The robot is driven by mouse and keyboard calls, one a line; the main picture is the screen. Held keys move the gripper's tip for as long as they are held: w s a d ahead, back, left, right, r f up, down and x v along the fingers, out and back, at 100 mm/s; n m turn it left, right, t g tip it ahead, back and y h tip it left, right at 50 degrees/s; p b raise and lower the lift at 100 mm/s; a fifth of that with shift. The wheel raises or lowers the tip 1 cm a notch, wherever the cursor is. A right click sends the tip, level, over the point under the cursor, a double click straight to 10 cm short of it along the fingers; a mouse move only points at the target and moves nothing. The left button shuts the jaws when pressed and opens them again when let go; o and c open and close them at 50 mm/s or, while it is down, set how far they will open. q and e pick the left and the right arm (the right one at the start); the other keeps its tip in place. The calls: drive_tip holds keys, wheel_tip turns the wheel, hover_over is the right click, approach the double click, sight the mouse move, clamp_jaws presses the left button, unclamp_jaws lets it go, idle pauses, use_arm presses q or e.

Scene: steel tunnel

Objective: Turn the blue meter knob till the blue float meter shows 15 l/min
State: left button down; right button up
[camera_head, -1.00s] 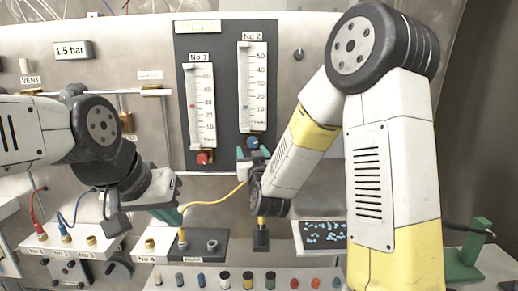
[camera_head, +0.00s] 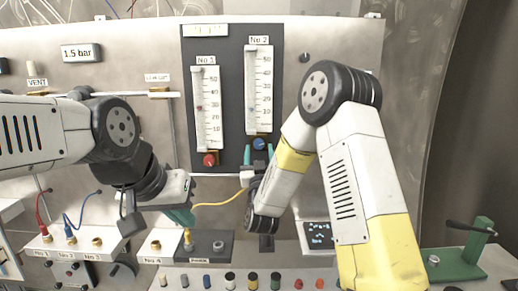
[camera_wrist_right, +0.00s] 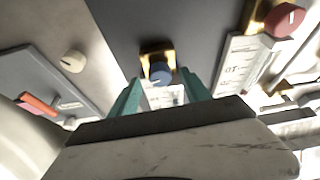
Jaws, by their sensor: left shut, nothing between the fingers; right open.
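The blue knob (camera_head: 259,144) sits at the foot of the blue float meter, No 2 (camera_head: 259,90), on a dark panel. A small faint bluish float shows low in its tube; its exact reading is too small to tell. My right gripper (camera_head: 257,157) is open just below and in front of the knob. In the right wrist view the blue knob (camera_wrist_right: 160,72) lies between and beyond the two green fingers (camera_wrist_right: 160,92), with gaps on both sides; I see no contact. My left gripper (camera_head: 181,216) is shut and empty, low on the left near the yellow hose's plug.
The No 1 meter (camera_head: 206,108) with its red knob (camera_head: 209,160) stands left of No 2. A yellow hose (camera_head: 220,203) runs between my grippers. A row of coloured caps (camera_head: 230,281) lines the front. A green stand (camera_head: 465,255) is at right.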

sight(259, 144)
drive_tip(key=shift+x, duration=1.15)
drive_tip(key=shift+c, duration=0.3)
clamp_jaws()
drive_tip(key=shift+a+m+h, duration=0.1)
drive_tip(key=shift+m+h, duration=0.7)
drive_tip(key=shift+m, duration=0.7)
drive_tip(key=shift+o, duration=0.3)
unclamp_jaws()
